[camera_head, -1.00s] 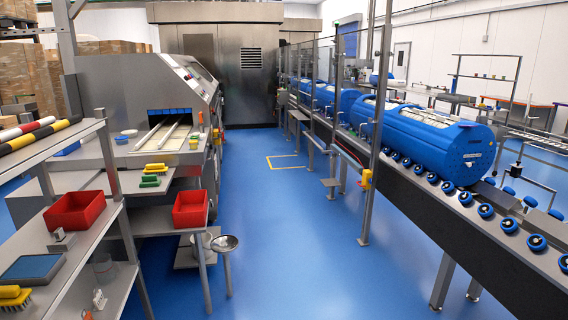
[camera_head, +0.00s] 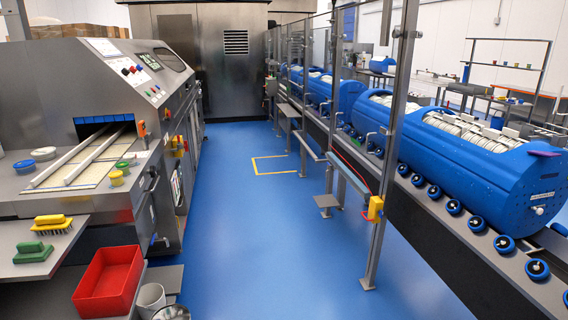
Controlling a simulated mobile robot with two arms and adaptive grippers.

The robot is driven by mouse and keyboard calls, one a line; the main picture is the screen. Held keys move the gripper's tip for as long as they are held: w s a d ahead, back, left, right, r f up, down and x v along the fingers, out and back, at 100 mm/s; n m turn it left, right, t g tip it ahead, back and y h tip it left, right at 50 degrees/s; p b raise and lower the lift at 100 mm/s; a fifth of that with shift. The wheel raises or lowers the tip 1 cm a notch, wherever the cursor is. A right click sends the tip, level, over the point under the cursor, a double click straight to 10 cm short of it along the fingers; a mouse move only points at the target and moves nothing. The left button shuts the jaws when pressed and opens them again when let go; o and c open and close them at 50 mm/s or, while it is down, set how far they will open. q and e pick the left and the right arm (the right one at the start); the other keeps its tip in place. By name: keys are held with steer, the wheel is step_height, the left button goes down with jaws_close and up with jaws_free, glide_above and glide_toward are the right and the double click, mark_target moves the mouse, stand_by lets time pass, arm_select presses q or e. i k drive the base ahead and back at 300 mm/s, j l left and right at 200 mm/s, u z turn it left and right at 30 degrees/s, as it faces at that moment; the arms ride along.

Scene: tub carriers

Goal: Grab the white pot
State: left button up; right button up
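A red bin (camera_head: 110,281) and a grey shelf (camera_head: 30,283) with yellow (camera_head: 50,221) and green (camera_head: 34,250) brushes are at left. A machine (camera_head: 60,90) stands behind. The blue floor (camera_head: 260,250) is clear. A conveyor (camera_head: 420,220) with blue tubs (camera_head: 470,160) runs along the right.

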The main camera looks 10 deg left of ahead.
mark_target(130, 157)
steer(key=i+u, duration=0.15)
steer(key=i, duration=0.3)
steer(key=i+l+u, duration=0.15)
steer(key=i, duration=0.25)
steer(key=i+l+u, duration=0.1)
steer(key=i, duration=0.35)
steer(key=i+l+u, duration=0.15)
steer(key=i, duration=0.25)
